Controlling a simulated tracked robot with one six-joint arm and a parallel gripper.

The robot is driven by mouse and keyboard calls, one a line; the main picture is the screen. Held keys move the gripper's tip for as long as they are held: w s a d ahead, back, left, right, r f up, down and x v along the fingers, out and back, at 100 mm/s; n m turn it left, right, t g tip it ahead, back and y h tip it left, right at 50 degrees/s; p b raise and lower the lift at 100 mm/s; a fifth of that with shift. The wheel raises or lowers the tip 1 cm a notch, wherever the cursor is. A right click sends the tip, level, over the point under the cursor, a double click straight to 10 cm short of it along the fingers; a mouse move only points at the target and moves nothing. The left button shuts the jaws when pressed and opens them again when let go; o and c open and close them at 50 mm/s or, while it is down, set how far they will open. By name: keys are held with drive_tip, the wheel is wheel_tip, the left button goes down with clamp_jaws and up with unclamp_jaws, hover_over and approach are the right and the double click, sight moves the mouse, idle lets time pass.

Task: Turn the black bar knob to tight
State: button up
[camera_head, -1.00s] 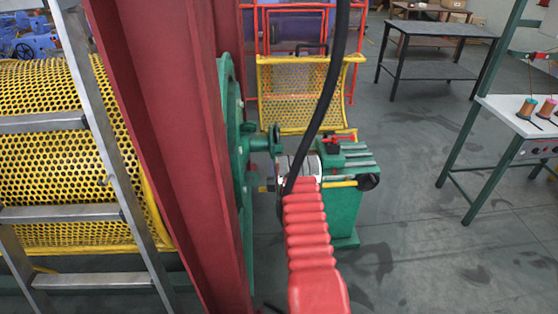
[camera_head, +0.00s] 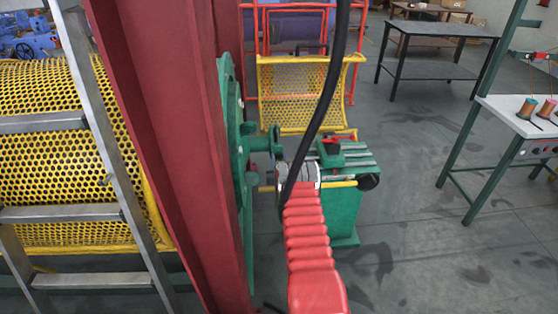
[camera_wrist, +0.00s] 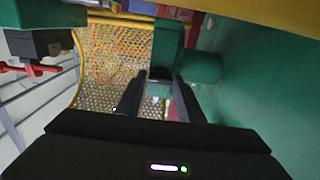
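In the wrist view, a small dark piece (camera_wrist: 160,74) sits at the foot of a green post, between and beyond my fingertips. It may be the black bar knob, but its shape and any tight mark are too small to tell. My gripper (camera_wrist: 158,88) has its two black fingers apart, with a visible gap between them. I cannot tell whether they touch the dark piece. In the head view, my red-sleeved arm and a black hose hide most of my gripper, which is beside the green machine (camera_head: 345,205). The bar knob cannot be made out there.
A large green wheel (camera_head: 237,170) and a red column (camera_head: 175,150) stand close on the left. A yellow bar ends in a black ball (camera_head: 369,181) on the right. A red handle (camera_head: 332,142) tops the machine. A yellow mesh guard (camera_head: 300,95) stands behind.

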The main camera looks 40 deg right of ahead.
drive_tip(key=c, duration=0.7)
drive_tip(key=shift+o, duration=0.2)
drive_tip(key=shift+n, duration=0.4)
drive_tip(key=n, duration=0.3)
drive_tip(key=shift+a, duration=0.1)
drive_tip(key=n, duration=0.4)
drive_tip(key=shift+w+f, duration=0.1)
drive_tip(key=n, duration=0.5)
drive_tip(key=shift+a+f+n, duration=0.1)
drive_tip(key=shift+a+n, duration=0.1)
drive_tip(key=shift+n, duration=0.1)
drive_tip(key=shift+w+a+f+n, duration=0.1)
drive_tip(key=shift+f+n, duration=0.05)
drive_tip(key=shift+n, duration=2.15)
